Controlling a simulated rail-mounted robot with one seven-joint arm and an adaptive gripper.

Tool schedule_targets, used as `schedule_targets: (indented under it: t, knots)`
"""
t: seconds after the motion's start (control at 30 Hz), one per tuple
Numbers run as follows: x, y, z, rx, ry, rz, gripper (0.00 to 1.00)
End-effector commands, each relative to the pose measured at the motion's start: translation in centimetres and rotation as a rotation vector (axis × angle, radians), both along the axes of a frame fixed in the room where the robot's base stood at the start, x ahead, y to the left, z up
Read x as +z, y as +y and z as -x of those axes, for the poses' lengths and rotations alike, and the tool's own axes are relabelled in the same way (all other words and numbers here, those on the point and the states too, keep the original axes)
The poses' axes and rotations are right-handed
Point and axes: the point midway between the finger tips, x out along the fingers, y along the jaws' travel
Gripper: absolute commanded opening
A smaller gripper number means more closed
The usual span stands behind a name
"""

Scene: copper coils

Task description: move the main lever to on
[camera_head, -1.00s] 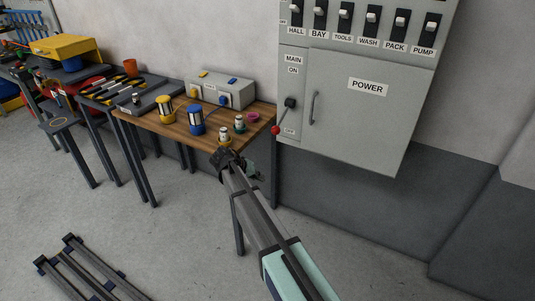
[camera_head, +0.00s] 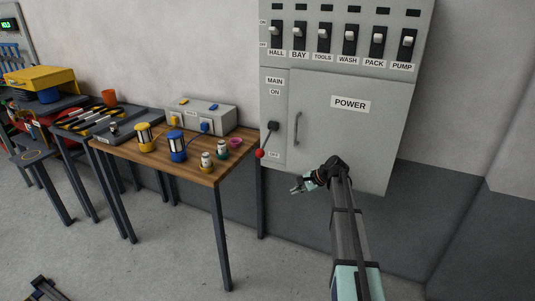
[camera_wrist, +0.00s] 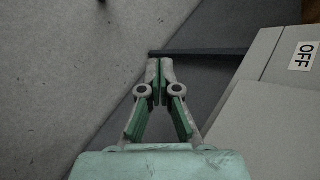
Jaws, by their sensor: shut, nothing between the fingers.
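The main lever (camera_head: 267,141) is on the left part of the grey power cabinet (camera_head: 350,135). My gripper (camera_head: 294,189) is right of and below the knob, in front of the cabinet's lower edge, and apart from the lever. In the wrist view my gripper (camera_wrist: 158,64) has its fingertips together with nothing between them. The wrist view shows an OFF label (camera_wrist: 304,56) at the right; the lever is not in that view.
A wooden table (camera_head: 205,172) with coils and jars stands left of the cabinet, its right corner near the lever. A row of switches (camera_head: 350,38) is above the cabinet door, which has a vertical handle (camera_head: 296,128).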

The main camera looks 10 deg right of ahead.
Motion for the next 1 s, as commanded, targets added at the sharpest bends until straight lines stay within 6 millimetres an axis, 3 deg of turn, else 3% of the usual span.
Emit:
schedule_targets:
  t: [0.2, 0.3, 0.43, 0.67, 1.0]
  knots:
    - [7.5, 0.7, -2.6, -0.174, -0.065, -0.471, 0.0]
    - [10.5, 1.5, -3.4, -0.216, -0.067, -0.643, 0.0]
    - [13.0, 1.8, -4.0, -0.253, -0.052, -0.796, 0.0]
    - [13.4, 2.5, -4.7, -0.284, -0.015, -0.849, 0.0]
    - [12.7, 6.9, -8.2, -0.282, -0.016, -0.847, 0.0]
